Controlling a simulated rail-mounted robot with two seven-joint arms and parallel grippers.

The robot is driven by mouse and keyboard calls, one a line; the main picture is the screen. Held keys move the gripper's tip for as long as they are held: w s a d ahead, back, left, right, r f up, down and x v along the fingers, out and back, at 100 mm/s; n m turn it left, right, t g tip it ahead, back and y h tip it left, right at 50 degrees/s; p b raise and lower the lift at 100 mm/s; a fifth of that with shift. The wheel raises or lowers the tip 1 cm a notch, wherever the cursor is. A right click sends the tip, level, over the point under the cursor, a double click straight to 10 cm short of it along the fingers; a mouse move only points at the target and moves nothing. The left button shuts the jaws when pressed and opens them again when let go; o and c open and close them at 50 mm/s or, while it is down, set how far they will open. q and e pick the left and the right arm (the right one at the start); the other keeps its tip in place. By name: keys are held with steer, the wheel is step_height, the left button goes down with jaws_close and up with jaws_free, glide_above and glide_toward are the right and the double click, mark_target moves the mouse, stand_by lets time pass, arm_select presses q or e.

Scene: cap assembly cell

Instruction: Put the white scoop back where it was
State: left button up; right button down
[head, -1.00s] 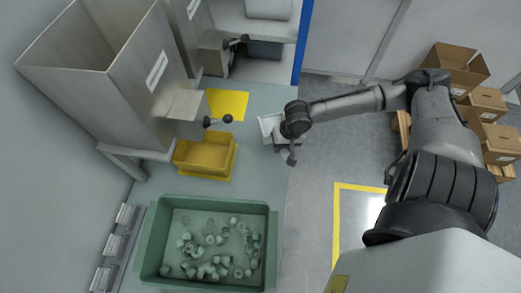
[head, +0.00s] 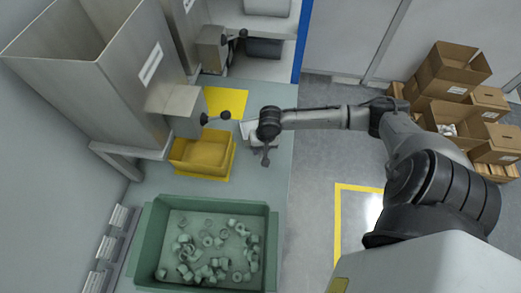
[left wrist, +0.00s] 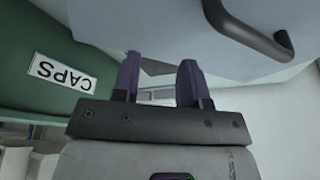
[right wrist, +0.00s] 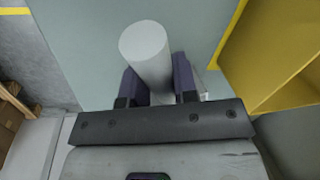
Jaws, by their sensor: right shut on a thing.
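The white scoop (head: 247,128) shows partly in the head view, beside my right gripper (head: 265,152) over the bench, right of the yellow bin. My right gripper is shut on it. In the right wrist view, a pale round handle (right wrist: 146,48) stands between the fingers (right wrist: 158,88), and a small whitish part shows behind the right finger. The rest of the scoop is hidden by the gripper. My left gripper (left wrist: 160,82) shows only in the left wrist view; its fingers are apart with nothing between them.
A yellow bin (head: 203,168) stands below the steel hopper (head: 95,95) and its lever (head: 215,118). A yellow mat (head: 228,102) lies behind it. A green tray (head: 272,230) of caps is at the front. The bench's right edge is close to my right gripper.

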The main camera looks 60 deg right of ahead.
arm_select(q)
steer(key=shift+f, duration=0.15)
arm_select(e)
steer(key=shift+f, duration=0.5)
arm_select(q)
steer(key=shift+a, duration=0.15)
arm_select(e)
steer(key=c, duration=0.9)
jaws_free()
steer(key=shift+r, duration=0.4)
arm_select(q)
step_height(320, 180, up, 3)
steer(key=p, duration=0.2)
steer(key=shift+f+p, duration=0.1)
steer(key=shift+p, duration=0.3)
arm_select(e)
steer(key=r, duration=0.3)
steer(key=s+d+r, duration=0.1)
steer(key=r, duration=0.7)
steer(key=shift+s+d, duration=0.3)
steer(key=shift+d, duration=0.05)
